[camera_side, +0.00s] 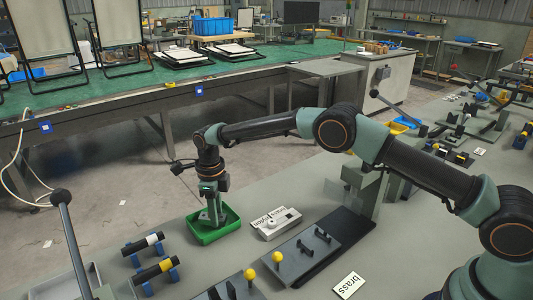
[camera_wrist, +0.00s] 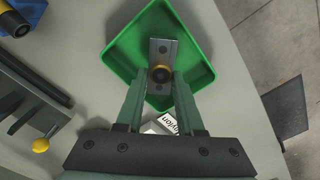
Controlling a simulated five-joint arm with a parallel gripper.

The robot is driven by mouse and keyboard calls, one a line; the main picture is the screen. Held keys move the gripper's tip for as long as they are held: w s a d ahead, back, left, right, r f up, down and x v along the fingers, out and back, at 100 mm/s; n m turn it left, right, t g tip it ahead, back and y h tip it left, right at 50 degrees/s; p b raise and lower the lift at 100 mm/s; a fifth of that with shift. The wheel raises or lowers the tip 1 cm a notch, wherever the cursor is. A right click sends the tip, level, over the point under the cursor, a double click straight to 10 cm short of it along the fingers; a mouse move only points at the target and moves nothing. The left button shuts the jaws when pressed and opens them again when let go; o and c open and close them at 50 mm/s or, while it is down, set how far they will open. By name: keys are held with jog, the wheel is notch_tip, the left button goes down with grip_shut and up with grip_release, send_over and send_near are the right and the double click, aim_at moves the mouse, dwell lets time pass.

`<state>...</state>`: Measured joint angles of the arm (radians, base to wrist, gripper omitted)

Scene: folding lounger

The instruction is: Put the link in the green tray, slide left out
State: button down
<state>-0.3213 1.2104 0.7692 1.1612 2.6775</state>
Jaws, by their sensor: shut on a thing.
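The green tray (camera_side: 232,222) sits on the grey bench in the side view, and it fills the top middle of the wrist view (camera_wrist: 117,55). My gripper (camera_side: 212,214) points down into the tray. In the wrist view its green fingers (camera_wrist: 161,78) close on a round dark knob with a brass-coloured ring. The knob stands on a grey flat plate, the link (camera_wrist: 163,48), inside the tray's walls. I cannot tell whether the link touches the tray floor. The link is mostly hidden by my gripper in the side view. I cannot clearly identify the slide.
A pale block with a round white piece (camera_side: 276,222) stands right of the tray by a nylon label. A dark fixture plate (camera_side: 303,254) is in front, with yellow-knobbed pegs (camera_side: 249,274) and a brass label (camera_side: 349,285). Blue cradles with black rods (camera_side: 155,269) stand at left.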

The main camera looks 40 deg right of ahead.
jog(key=shift+f, duration=0.55)
jog(key=shift+c, duration=2.3)
grip_release()
jog(key=s+d+r+n+t, duration=0.1)
jog(key=s+d+r+n, duration=0.15)
jog(key=r, duration=0.85)
jog(key=s+d+r+n, duration=0.1)
jog(key=d+r+n, duration=0.25)
jog(key=r, duration=0.75)
jog(key=s+d+r+n+t, duration=0.2)
jog(key=s+d+r+n, duration=0.1)
jog(key=s+d+n, duration=0.3)
jog(key=s+d+r+n+t, duration=0.1)
jog(key=s+d+r+n, duration=0.2)
jog(key=s+n, duration=0.55)
jog(key=s+d+f+n+t, duration=0.1)
jog(key=s+d+f+n, duration=0.2)
jog(key=s+n, duration=0.3)
jog(key=shift+s+f+t, duration=0.3)
jog(key=shift+s+f, duration=0.2)
jog(key=shift+s, duration=0.6)
